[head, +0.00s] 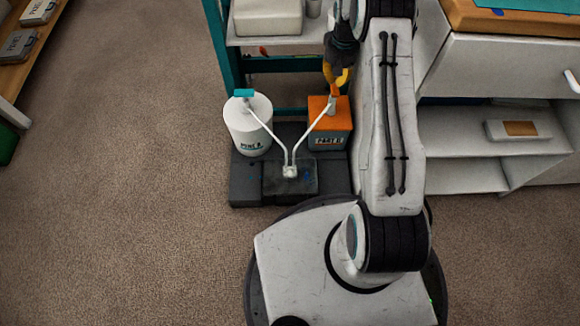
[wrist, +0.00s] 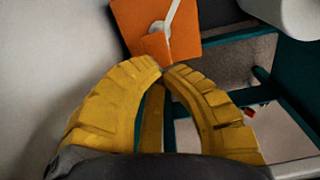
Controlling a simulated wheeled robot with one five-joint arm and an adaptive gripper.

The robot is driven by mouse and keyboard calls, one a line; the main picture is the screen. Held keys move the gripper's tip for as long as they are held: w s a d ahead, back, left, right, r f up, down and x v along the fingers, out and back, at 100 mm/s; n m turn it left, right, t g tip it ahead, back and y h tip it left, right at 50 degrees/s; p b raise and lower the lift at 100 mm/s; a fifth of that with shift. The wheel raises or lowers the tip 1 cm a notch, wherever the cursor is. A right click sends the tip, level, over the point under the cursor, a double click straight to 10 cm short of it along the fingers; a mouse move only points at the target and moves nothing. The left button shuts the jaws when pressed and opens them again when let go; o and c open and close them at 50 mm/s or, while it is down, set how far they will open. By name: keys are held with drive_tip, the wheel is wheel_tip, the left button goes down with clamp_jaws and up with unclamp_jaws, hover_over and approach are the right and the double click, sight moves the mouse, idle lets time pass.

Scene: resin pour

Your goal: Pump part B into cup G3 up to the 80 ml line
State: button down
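The orange part B container (head: 330,137) stands on the dark stand (head: 245,190). Its pump has an orange head (head: 334,90) and a white spout reaching down to the front middle of the stand. My yellow gripper (head: 340,83) is just above and behind this head in the head view. In the wrist view my gripper (wrist: 162,70) has its curved fingertips together with nothing between them. The orange pump head (wrist: 151,47) lies just beyond the tips; I cannot tell if they touch it. A small white piece (head: 289,172) sits where the spouts meet. No cup can be made out as G3.
The white part A drum (head: 248,130) with a teal pump head (head: 243,93) stands to the left. A teal-framed rack (head: 222,55) is behind. White shelves (head: 455,150) stand to the right.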

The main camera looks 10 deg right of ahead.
sight(335, 87)
drive_tip(key=shift+f, duration=0.2)
idle(0.4)
drive_tip(key=shift+f+b, duration=1.5)
drive_tip(key=shift+f, duration=0.8)
drive_tip(key=shift+r, duration=0.15)
drive_tip(key=shift+r+p, duration=1.7)
drive_tip(key=shift+r, duration=0.6)
drive_tip(key=shift+f+b, duration=1.2)
drive_tip(key=shift+f, duration=0.8)
drive_tip(key=shift+r+p, duration=1.35)
drive_tip(key=shift+r, duration=0.65)
drive_tip(key=shift+r, duration=0.1)
drive_tip(key=shift+r+p, duration=2.05)
drive_tip(key=shift+r, duration=0.85)
